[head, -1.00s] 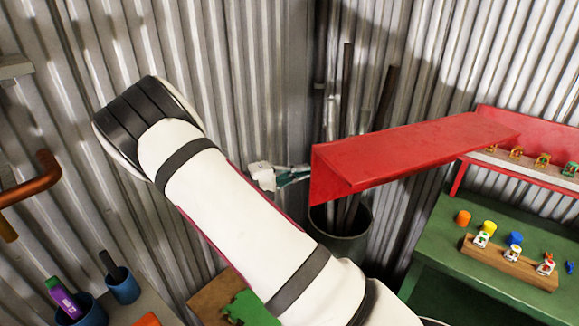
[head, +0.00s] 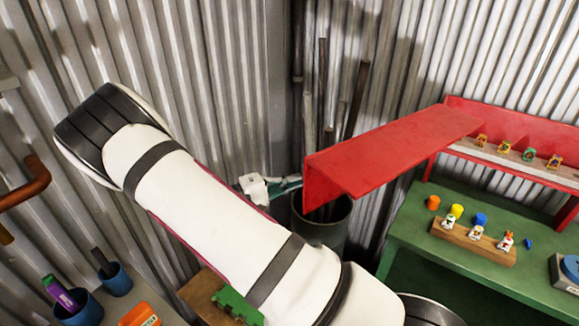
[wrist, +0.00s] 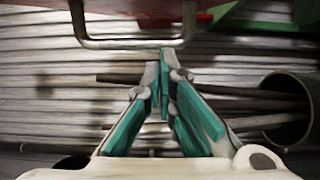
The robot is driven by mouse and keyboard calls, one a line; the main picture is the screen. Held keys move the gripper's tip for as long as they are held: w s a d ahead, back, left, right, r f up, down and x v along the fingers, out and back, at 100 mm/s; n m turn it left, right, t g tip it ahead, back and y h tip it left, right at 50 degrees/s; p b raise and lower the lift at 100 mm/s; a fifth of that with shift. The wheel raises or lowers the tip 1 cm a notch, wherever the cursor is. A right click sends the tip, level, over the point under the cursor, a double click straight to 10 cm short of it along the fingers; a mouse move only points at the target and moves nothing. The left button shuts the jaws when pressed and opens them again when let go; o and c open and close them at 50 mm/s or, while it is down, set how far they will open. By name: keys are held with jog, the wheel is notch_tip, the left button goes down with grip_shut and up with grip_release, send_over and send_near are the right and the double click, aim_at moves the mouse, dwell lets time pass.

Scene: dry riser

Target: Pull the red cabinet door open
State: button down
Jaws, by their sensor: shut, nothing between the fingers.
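A long red panel of the cabinet (head: 395,150) juts left from the red shelf unit, with a flat red face at its left end. I cannot tell how far the door stands open. My gripper (head: 285,186) is beside that left end, partly hidden by my arm and the panel. In the wrist view my gripper (wrist: 163,62) has its teal fingers together at the tips, with nothing held. A U-shaped metal handle (wrist: 135,43) lies just beyond the fingertips, below a blurred red edge (wrist: 120,6). The fingers are not around the handle.
A dark bin (head: 322,225) holding long pipes stands beneath the panel. A green workbench (head: 440,265) with small figures is at right. A table with blue cups (head: 117,282) is at lower left. Corrugated walls close the corner behind.

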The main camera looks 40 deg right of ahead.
jog(key=s+p, duration=0.1)
jog(key=s, duration=0.2)
jog(key=s+p, duration=0.1)
jog(key=s, duration=0.1)
jog(key=s+p, duration=0.2)
jog(key=s, duration=0.1)
jog(key=shift+s+a, duration=0.25)
jog(key=shift+s, duration=0.1)
jog(key=shift+w, duration=0.1)
jog(key=b, duration=0.4)
send_near(311, 199)
jog(key=shift+a+r, duration=0.3)
jog(key=shift+a, duration=0.25)
jog(key=shift+a+r, duration=0.3)
jog(key=shift+a, duration=0.25)
